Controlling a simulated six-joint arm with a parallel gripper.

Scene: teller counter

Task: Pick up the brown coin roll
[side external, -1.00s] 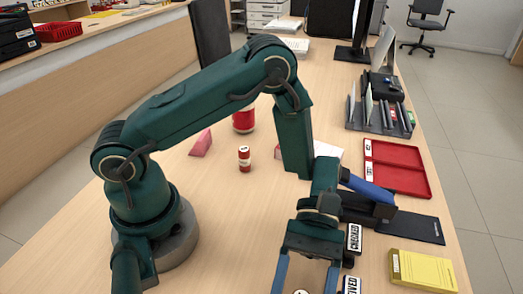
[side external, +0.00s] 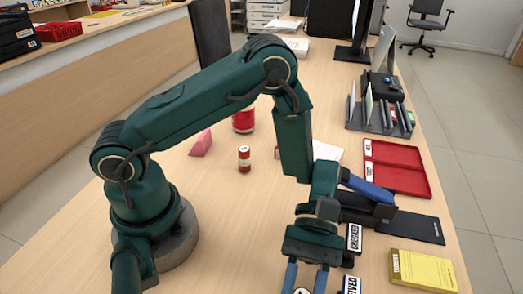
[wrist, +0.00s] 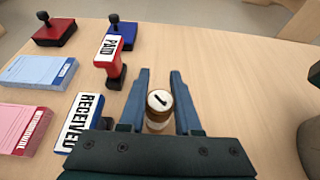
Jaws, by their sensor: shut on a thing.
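The brown coin roll (wrist: 158,122), with a pale round top bearing a dark mark, stands between my fingers in the wrist view. My gripper (wrist: 159,82) is shut on it, one blue finger on each side. Its lower part is partly hidden by the gripper body. In the side external view my gripper (side external: 304,280) is at the bottom edge, and only a bit of the roll's pale top (side external: 302,291) shows between the fingers.
A RECEIVED stamp (wrist: 82,122) and a red PAID stamp (wrist: 111,60) stand close left of my gripper in the wrist view. A red-and-white roll (side external: 244,160), a red tray (side external: 398,180) and a yellow pad (side external: 424,270) are on the counter. Counter right of the gripper is clear.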

